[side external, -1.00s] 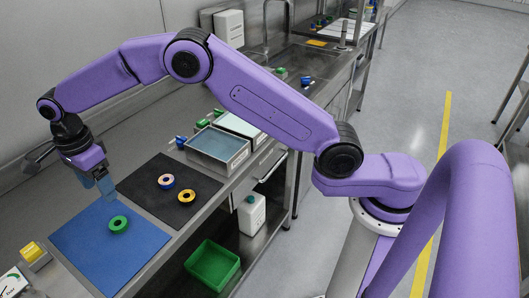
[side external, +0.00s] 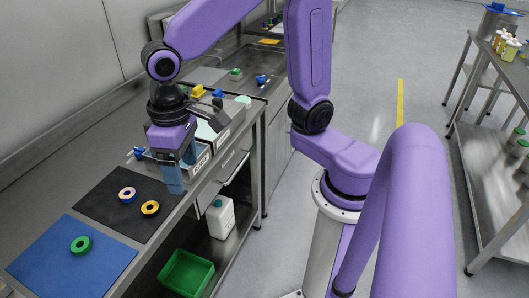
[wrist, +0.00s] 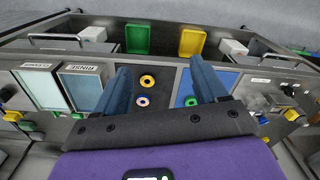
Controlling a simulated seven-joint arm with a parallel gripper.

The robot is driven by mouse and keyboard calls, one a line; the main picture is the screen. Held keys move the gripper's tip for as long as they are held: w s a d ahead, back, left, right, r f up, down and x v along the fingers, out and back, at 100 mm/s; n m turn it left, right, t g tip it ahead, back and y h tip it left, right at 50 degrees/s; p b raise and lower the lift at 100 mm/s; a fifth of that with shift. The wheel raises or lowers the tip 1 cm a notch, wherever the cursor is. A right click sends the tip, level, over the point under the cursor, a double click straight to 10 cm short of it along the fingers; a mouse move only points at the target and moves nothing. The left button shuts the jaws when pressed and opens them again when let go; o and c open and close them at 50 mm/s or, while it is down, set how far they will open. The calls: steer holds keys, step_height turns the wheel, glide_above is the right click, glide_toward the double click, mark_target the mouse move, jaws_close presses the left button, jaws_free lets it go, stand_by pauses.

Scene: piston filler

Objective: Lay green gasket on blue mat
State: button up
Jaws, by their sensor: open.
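The green gasket (side external: 81,245) lies flat on the blue mat (side external: 45,270), in the upper right part of it. In the wrist view the green gasket (wrist: 190,101) also rests on the blue mat (wrist: 183,80), just left of the right finger. My gripper (side external: 181,172) is open and empty. It hangs over the bench edge near the trays, apart from the gasket and well to the right of it. In the wrist view my gripper (wrist: 161,85) shows its two blue fingers spread wide.
A black mat (side external: 100,209) beside the blue mat holds a yellow gasket (side external: 150,208) and a pink and blue gasket (side external: 127,194). Trays labelled RINSE (wrist: 83,88) and CLEANER (wrist: 41,88) stand on the bench. A green bin (side external: 187,273) and a white jug (side external: 220,217) are below.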

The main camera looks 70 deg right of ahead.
steer(key=s+d+f+n, duration=0.2)
steer(key=s+d+n, duration=0.7)
steer(key=s+d, duration=0.2)
steer(key=shift+s+d, duration=0.4)
steer(key=shift+s, duration=0.75)
